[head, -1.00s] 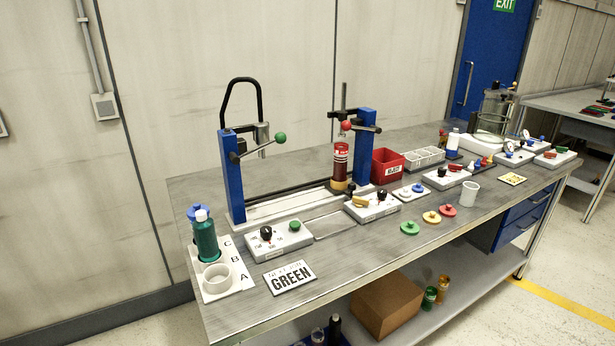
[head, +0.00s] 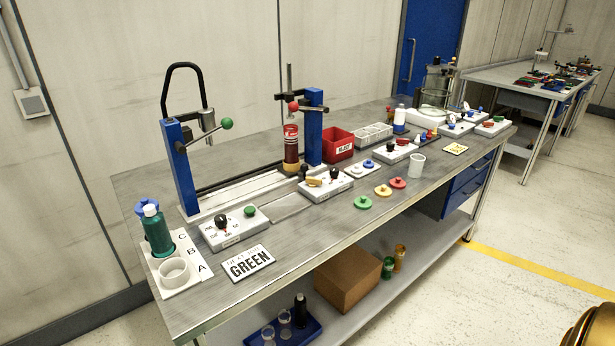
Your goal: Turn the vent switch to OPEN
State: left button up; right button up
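I cannot make out a label that names the vent switch. The nearest control box (head: 237,234) at the front left of the bench has a black knob (head: 221,221) and a green button (head: 250,211). A second box (head: 325,193) has a yellow handle (head: 314,181) and a black knob (head: 334,172). A third box (head: 395,155) has a black knob (head: 390,146) and a red handle (head: 403,141). More small boxes (head: 455,130) with coloured handles stand at the far right end, near a glass vessel (head: 438,88). Their markings are too small to read. Neither gripper shows.
The bench (head: 300,232) carries blue-posted presses (head: 184,165), a red bin (head: 338,145), a white cup (head: 417,164), coloured discs (head: 383,190) and a bottle rack (head: 180,284). A cardboard box (head: 347,280) sits on the lower shelf. The floor in front at right is open.

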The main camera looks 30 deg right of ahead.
aim_at(313, 182)
jog(key=l+u, duration=0.1)
jog(key=l, duration=2.15)
